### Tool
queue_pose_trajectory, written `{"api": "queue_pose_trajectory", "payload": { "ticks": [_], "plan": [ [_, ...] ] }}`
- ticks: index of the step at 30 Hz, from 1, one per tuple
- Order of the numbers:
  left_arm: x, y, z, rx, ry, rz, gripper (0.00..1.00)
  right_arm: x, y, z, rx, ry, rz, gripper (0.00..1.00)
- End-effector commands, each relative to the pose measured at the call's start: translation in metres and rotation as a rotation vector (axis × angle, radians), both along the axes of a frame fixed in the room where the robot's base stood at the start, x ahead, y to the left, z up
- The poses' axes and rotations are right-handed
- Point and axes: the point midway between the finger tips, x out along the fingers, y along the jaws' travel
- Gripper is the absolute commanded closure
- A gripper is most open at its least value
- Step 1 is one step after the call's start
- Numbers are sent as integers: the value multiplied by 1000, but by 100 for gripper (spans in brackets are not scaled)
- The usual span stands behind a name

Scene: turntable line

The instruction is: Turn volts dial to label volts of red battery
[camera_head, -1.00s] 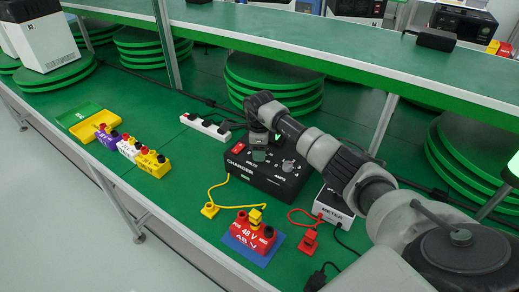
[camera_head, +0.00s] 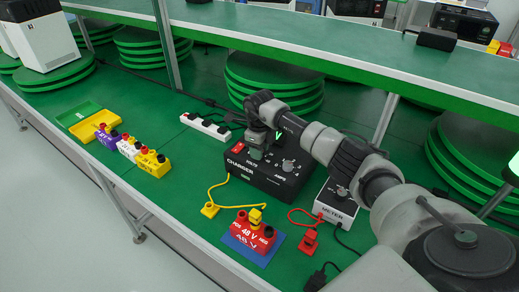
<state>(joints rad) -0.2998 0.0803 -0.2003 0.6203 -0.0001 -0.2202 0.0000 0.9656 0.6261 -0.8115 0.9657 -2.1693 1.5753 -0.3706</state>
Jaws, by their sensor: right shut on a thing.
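The black charger (camera_head: 262,178) stands on the green bench, with "CHARGER" on its front and a red switch at its left. My right gripper (camera_head: 256,150) reaches down over its top and is shut on the volts dial, which the gripper mostly hides. The amps dial (camera_head: 289,165) shows free at the right of it. The red battery (camera_head: 252,230) sits on a blue mat (camera_head: 246,255) in front of the charger. Its label reads 48 V. A yellow plug (camera_head: 255,216) is on its top. My left gripper is not in view.
A white meter (camera_head: 336,205) stands right of the charger, with a red plug (camera_head: 309,241) in front. Purple, white and yellow batteries (camera_head: 154,163) line up at the left beside a yellow tray (camera_head: 92,126). A power strip (camera_head: 206,126) lies behind. A shelf (camera_head: 330,62) runs above.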

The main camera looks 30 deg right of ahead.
Motion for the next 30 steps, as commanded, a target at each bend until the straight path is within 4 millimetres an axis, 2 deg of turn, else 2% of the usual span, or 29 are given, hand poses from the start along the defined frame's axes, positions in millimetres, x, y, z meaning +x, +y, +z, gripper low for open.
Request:
{"api": "queue_pose_trajectory", "payload": {
  "ticks": [15,30],
  "plan": [
    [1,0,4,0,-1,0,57,0,0,0,-1,1,-389,87],
    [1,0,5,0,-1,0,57,0,-1,0,-1,0,-495,87]
  ]
}}
